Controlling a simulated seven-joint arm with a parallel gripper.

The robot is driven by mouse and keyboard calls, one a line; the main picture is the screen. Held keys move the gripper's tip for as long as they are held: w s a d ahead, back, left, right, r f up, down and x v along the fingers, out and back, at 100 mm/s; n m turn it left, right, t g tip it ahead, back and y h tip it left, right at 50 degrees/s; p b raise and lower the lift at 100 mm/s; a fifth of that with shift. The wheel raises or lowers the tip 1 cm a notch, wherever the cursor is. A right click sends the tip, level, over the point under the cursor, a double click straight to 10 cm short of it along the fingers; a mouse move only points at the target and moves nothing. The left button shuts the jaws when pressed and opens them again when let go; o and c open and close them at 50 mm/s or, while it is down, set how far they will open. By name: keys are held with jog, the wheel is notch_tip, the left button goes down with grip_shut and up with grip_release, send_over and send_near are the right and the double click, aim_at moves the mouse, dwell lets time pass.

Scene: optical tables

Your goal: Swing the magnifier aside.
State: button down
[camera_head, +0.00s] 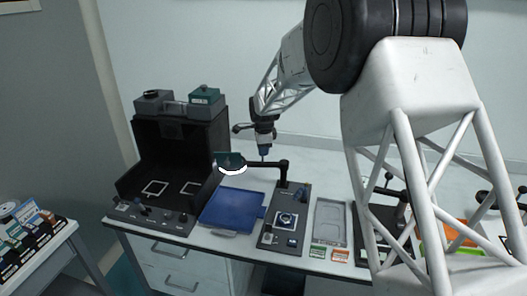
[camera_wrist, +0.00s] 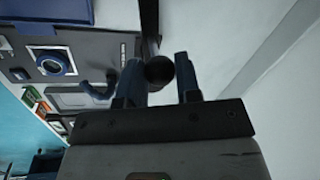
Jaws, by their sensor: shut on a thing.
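The magnifier has a dark green head with a white-rimmed lens (camera_head: 232,168), and a black horizontal arm (camera_head: 275,164) joins it to a short post. It hangs above the blue tray. My gripper (camera_head: 263,157) points down at the magnifier's arm, between the head and the post. In the wrist view my gripper (camera_wrist: 161,78) has one blue finger on each side of a dark round part of the magnifier (camera_wrist: 158,70) and is shut on it. The exact contact is too dark to tell. The magnifier's head does not clearly show in the wrist view.
A blue tray (camera_head: 231,211) lies below the magnifier. A dark plate with a ring-shaped fixture (camera_head: 287,220) stands right of it, then a grey tray (camera_head: 330,222). A tall black box (camera_head: 180,150) stands at the left. My arm hides part of the right side.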

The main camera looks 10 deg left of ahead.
jog(key=shift+w+m, duration=0.9)
jog(key=shift+m, duration=0.3)
jog(key=c, duration=0.8)
grip_release()
jog(key=shift+r, duration=0.1)
jog(key=shift+s+d+r, duration=0.1)
jog(key=shift+s+r, duration=0.15)
jog(key=shift+r, duration=1)
jog(key=shift+s+a+r, duration=0.1)
jog(key=shift+s+r, duration=0.1)
jog(key=shift+r, duration=1.05)
jog(key=shift+s+d+r, duration=0.1)
jog(key=shift+s+r, duration=0.15)
jog(key=shift+r, duration=1)
jog(key=shift+r, duration=2.5)
